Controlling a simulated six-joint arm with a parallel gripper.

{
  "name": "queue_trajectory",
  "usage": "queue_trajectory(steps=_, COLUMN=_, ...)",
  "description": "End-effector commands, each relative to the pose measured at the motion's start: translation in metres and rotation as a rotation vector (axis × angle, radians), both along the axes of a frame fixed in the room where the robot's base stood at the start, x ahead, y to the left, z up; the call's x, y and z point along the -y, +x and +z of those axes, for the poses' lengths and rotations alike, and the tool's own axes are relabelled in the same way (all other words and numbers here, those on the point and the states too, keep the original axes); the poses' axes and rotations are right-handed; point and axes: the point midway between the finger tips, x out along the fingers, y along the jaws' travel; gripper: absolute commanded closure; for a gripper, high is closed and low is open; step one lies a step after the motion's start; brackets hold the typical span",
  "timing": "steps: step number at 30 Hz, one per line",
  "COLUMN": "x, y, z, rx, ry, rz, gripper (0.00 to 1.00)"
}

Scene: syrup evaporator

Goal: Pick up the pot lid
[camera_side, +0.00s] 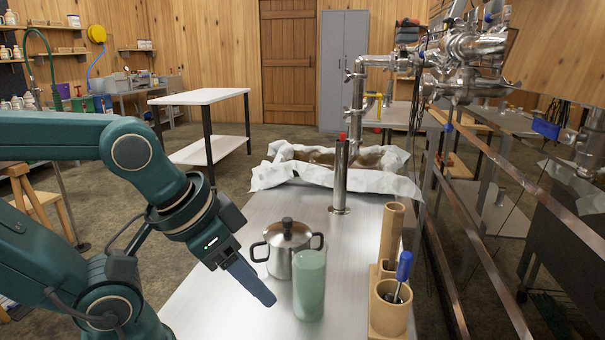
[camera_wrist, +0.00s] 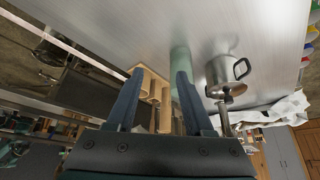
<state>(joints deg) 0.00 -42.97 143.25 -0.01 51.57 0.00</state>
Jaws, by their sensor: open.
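A steel pot (camera_side: 281,262) with two dark handles stands on the metal table. Its steel pot lid (camera_side: 288,235) with a dark knob sits on top. In the wrist view the pot (camera_wrist: 220,73) and the lid (camera_wrist: 228,91) are to the right of my fingers. My gripper (camera_side: 262,292) is left of the pot in the side view, pointing down and to the right, apart from the lid. The wrist view shows my gripper (camera_wrist: 155,95) with its two fingers spread and nothing held between them.
A green translucent cylinder (camera_side: 309,286) stands right in front of the pot. A wooden holder (camera_side: 389,310) with a blue-handled tool (camera_side: 403,268) is to the right. A steel column with a red top (camera_side: 340,178) rises behind, near a cloth-lined tray (camera_side: 277,178). The table's front left (camera_side: 212,295) is clear.

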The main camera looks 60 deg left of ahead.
Motion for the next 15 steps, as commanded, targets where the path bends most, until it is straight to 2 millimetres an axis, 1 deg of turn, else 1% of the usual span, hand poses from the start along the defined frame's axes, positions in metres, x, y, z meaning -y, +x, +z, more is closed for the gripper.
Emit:
queue_trajectory(steps=9, x=0.0, y=0.0, z=0.0, rx=0.0, ry=0.0, rz=-0.001, gripper=0.36)
queue_trajectory(steps=12, x=0.0, y=0.0, z=0.0, rx=0.002, ry=0.013, rz=-0.027, gripper=0.36)
queue_trajectory(steps=14, x=0.002, y=0.004, z=0.005, rx=0.018, ry=0.025, rz=-0.061, gripper=0.36)
queue_trajectory(steps=15, x=0.003, y=0.009, z=0.012, rx=0.037, ry=0.034, rz=-0.093, gripper=0.36)
